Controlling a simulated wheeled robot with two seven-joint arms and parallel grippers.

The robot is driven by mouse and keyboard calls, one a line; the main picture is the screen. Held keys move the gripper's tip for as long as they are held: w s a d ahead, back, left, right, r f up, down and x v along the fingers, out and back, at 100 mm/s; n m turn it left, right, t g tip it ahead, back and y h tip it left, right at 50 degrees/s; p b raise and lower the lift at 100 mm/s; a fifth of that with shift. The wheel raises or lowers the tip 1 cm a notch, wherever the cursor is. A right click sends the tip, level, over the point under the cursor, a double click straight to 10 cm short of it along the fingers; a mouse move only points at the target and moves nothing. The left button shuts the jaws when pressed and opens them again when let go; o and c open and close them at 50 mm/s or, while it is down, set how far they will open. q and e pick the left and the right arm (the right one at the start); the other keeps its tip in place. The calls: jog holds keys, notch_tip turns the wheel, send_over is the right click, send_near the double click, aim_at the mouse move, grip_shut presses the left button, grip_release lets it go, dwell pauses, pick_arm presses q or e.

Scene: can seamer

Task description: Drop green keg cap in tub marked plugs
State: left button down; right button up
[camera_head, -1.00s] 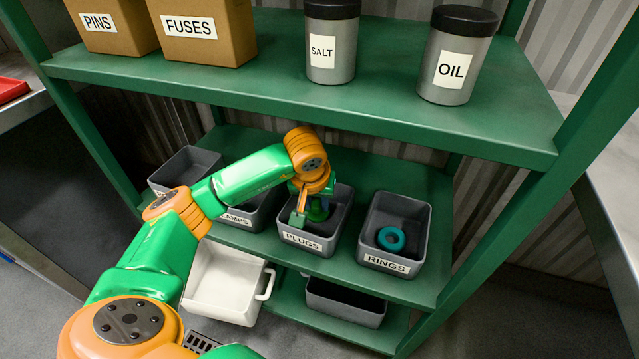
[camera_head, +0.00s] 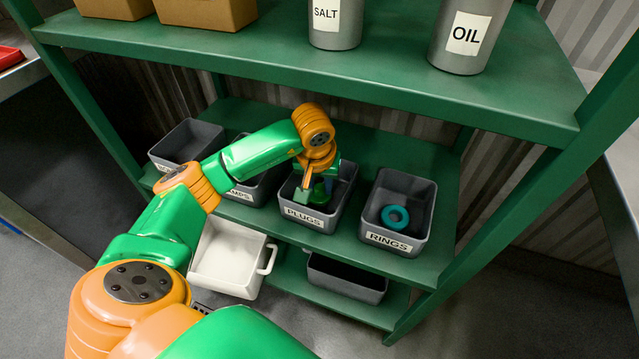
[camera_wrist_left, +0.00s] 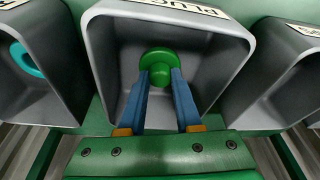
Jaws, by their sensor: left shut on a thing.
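The green keg cap (camera_wrist_left: 159,62) is between the fingertips of my left gripper (camera_wrist_left: 160,82) in the left wrist view, inside the mouth of a grey tub. In the head view the cap (camera_head: 319,195) is partly hidden by my gripper (camera_head: 308,190). The tub marked PLUGS (camera_head: 309,216) stands on the middle shelf, and its rim also shows in the left wrist view (camera_wrist_left: 243,50). My left gripper is shut on the cap and points down into this tub. I cannot tell whether the cap touches the tub floor. My right gripper is not in view.
The RINGS tub (camera_head: 392,240) with a teal ring (camera_head: 395,217) stands to the right. Other grey tubs (camera_head: 187,143) stand to the left. The green upper shelf (camera_head: 330,75) overhangs the tubs and carries boxes and canisters. A white bin (camera_head: 228,262) is below.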

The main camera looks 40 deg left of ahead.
aim_at(319, 192)
pick_arm(q)
jog(key=c, duration=0.6)
grip_release()
jog(key=shift+c, duration=0.2)
jog(key=shift+o, duration=0.2)
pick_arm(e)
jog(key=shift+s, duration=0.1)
pick_arm(q)
jog(key=shift+r, duration=0.2)
jog(key=v, duration=0.1)
jog(key=p+v, duration=0.1)
jog(key=v, duration=0.1)
jog(key=p+v, duration=0.1)
jog(key=v, duration=0.1)
jog(key=shift+w+a+r, duration=0.1)
jog(key=shift+w+r, duration=0.05)
jog(key=shift+w, duration=0.1)
jog(key=shift+s+d+r, duration=0.25)
jog(key=shift+s+r, duration=0.1)
jog(key=shift+s, duration=0.2)
jog(key=s+d, duration=0.4)
jog(key=s, duration=0.6)
jog(key=shift+d, duration=0.35)
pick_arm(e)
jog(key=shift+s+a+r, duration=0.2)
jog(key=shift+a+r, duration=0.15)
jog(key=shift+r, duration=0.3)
